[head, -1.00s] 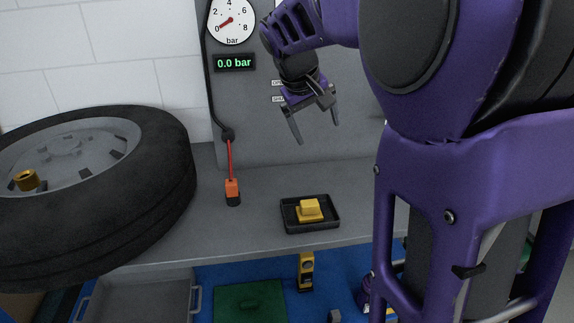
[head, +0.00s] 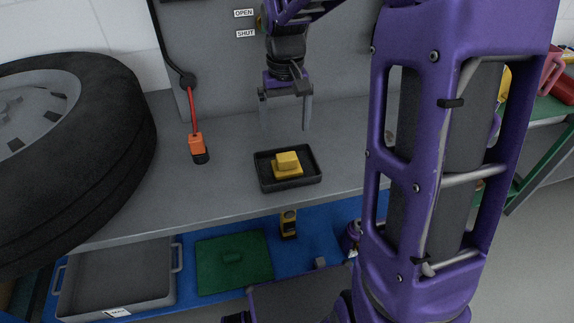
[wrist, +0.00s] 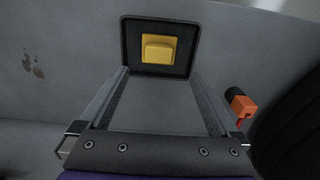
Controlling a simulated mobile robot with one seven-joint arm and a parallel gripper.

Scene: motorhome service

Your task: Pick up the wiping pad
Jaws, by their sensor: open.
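The wiping pad (head: 287,165) is a yellow block with a smaller raised grip on top. It lies in a shallow black tray (head: 262,177) on the grey bench. My gripper (head: 285,128) is open and empty, pointing down, above and behind the tray in the head view. In the wrist view the pad (wrist: 159,48) and the tray (wrist: 128,66) lie ahead of my two spread fingers (wrist: 162,72), near the top of the picture. Nothing is between the fingers except bare bench surface.
A tyre (head: 120,150) lies at the left of the bench. An orange and black connector (head: 198,148) on a red hose stands left of the tray; it also shows in the wrist view (wrist: 241,104). Below are a grey bin (head: 115,280) and a green board (head: 232,262).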

